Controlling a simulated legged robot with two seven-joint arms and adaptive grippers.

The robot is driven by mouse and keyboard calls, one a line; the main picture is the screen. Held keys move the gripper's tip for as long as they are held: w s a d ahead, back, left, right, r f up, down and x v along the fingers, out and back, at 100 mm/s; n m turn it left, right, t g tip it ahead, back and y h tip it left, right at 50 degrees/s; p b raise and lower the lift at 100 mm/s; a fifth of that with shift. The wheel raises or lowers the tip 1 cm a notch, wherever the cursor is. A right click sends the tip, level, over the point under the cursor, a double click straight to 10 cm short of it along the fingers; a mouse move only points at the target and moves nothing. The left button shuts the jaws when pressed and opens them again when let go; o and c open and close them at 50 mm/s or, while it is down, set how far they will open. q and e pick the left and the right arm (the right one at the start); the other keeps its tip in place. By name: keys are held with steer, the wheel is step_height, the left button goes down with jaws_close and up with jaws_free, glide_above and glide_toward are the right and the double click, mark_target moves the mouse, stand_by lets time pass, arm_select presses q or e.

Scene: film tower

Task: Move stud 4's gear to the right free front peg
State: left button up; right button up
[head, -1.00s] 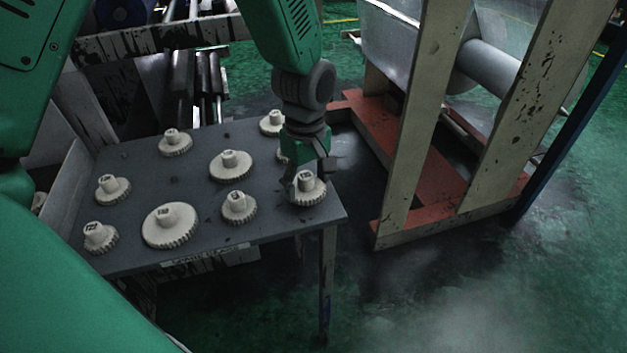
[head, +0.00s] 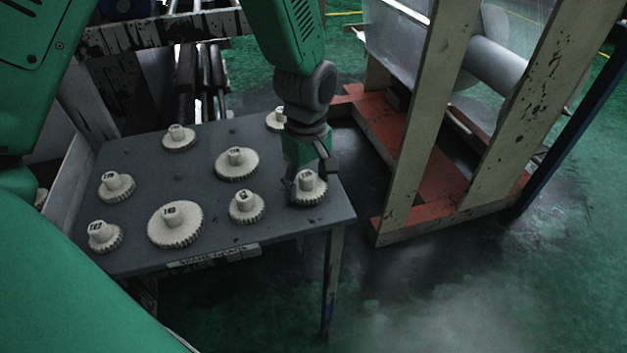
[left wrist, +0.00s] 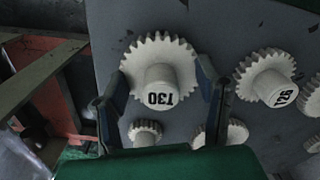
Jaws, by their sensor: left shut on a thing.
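My left gripper (head: 304,178) reaches down over the front right corner of the grey table. It is shut on a pale toothed gear (head: 312,190), and its fingers partly hide that gear in the head view. In the left wrist view the gear (left wrist: 160,75) bears the upside-down label T30, and the gripper's fingers (left wrist: 160,92) stand on either side of it. I cannot tell whether the gear touches the table. No stud number and no free peg can be made out. My right gripper is not in view.
Several other pale gears stand on the table (head: 200,200), among them a large one (head: 175,224) at the front and a smaller one (head: 246,206) close left of my gripper. A wooden frame with red boards (head: 420,190) holding a film roll stands to the right.

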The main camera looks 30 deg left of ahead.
arm_select(q)
steer(key=shift+f, duration=0.1)
steer(key=shift+d+f, duration=0.1)
steer(key=shift+d, duration=0.9)
steer(key=shift+c, duration=0.6)
steer(key=shift+a+f, duration=0.35)
steer(key=shift+a, duration=0.15)
steer(key=o, duration=1.4)
steer(key=shift+a, duration=0.15)
steer(key=shift+d+r, duration=0.15)
steer(key=shift+d, duration=0.15)
steer(key=shift+d+r, duration=0.1)
steer(key=shift+r, duration=0.1)
steer(key=r, duration=1)
steer(key=shift+w+a+r, duration=0.1)
steer(key=shift+a, duration=0.2)
steer(key=shift+d+r, duration=0.25)
steer(key=shift+r, duration=0.4)
